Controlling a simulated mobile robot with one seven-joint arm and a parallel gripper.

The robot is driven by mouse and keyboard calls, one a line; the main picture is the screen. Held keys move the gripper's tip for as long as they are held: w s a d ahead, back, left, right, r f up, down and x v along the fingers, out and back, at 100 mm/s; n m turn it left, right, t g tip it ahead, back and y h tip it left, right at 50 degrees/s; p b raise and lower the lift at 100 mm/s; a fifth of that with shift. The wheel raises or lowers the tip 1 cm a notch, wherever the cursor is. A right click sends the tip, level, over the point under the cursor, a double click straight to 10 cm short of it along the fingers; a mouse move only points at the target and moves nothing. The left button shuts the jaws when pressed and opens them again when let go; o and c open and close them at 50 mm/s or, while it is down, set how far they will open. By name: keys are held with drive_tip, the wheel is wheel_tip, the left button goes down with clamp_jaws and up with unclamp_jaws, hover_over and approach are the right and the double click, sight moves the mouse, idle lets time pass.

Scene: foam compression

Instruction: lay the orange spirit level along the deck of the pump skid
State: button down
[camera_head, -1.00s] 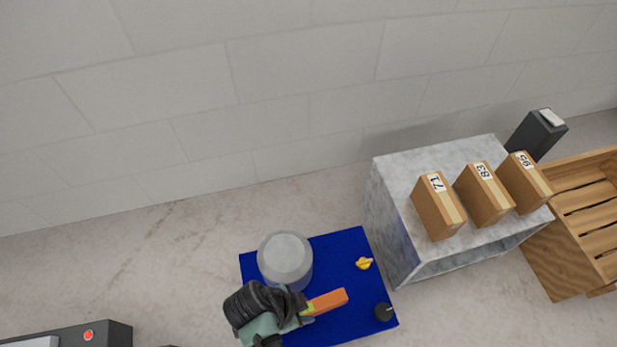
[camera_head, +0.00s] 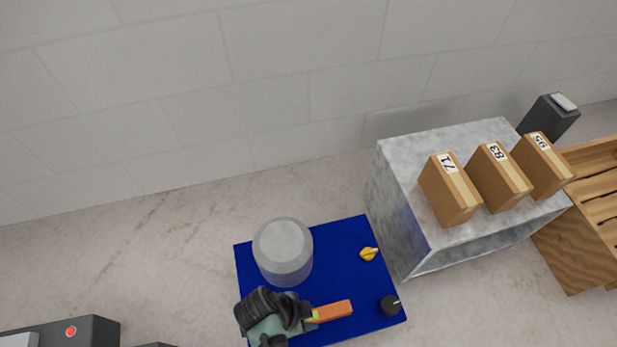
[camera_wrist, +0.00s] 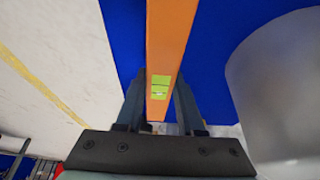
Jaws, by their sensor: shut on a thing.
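The orange spirit level (camera_head: 335,309) is in my gripper (camera_head: 310,314), over the blue deck of the pump skid (camera_head: 340,254). In the wrist view the level (camera_wrist: 171,40) runs away from between the two fingers (camera_wrist: 160,108), with its yellow-green vial window near the fingertips. My gripper is shut on the level. The blue deck also shows in the wrist view (camera_wrist: 222,50), on both sides of the level. I cannot tell whether the level touches the deck. My gripper and wrist hide the near left part of the deck.
On the deck stand a grey cylinder (camera_head: 283,252), a yellow valve handle (camera_head: 368,254) and a black knob (camera_head: 390,305). A grey stand (camera_head: 400,220) with several numbered cartons (camera_head: 450,190) is to the right, beside a wooden crate (camera_head: 570,245). The deck's middle is clear.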

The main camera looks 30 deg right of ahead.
drive_tip(key=shift+r, duration=0.1)
drive_tip(key=c, duration=0.5)
unclamp_jaws()
drive_tip(key=p+v, duration=0.7)
drive_tip(key=v, duration=0.5)
